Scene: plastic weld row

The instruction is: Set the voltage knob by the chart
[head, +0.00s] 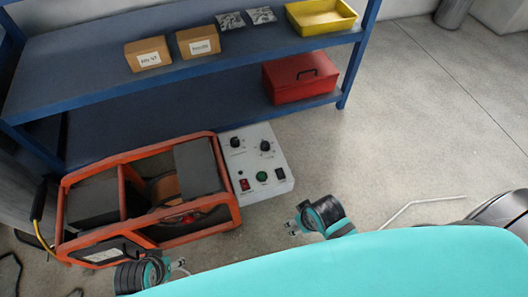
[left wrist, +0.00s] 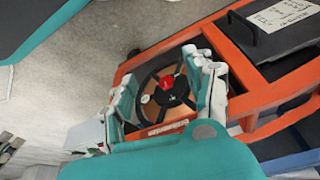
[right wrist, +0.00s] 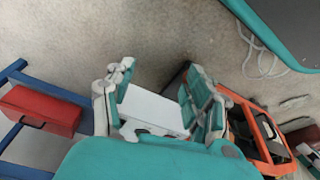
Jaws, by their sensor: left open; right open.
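A pale grey control box (head: 274,198) stands on the floor in the head view. Its top has two black knobs, left (head: 235,142) and right (head: 265,146), a red switch (head: 244,184), a green button (head: 262,176) and a black switch (head: 280,173). The knob markings are too small to read. A dark plate with a white written label (head: 101,256) is on the orange machine; its text is unreadable. My right gripper (head: 294,228) is open and empty, in front of the box, which shows between its fingers in the right wrist view (right wrist: 157,108). My left gripper (left wrist: 161,70) is open and empty near the machine's reel.
The orange-framed machine (head: 232,207) stands left of the box. A blue shelf (head: 200,82) behind holds two cartons (head: 148,54), a yellow tray (head: 338,27) and a red toolbox (head: 300,78). The floor to the right (head: 420,120) is mostly clear, with a pale cable (head: 408,206) nearer me.

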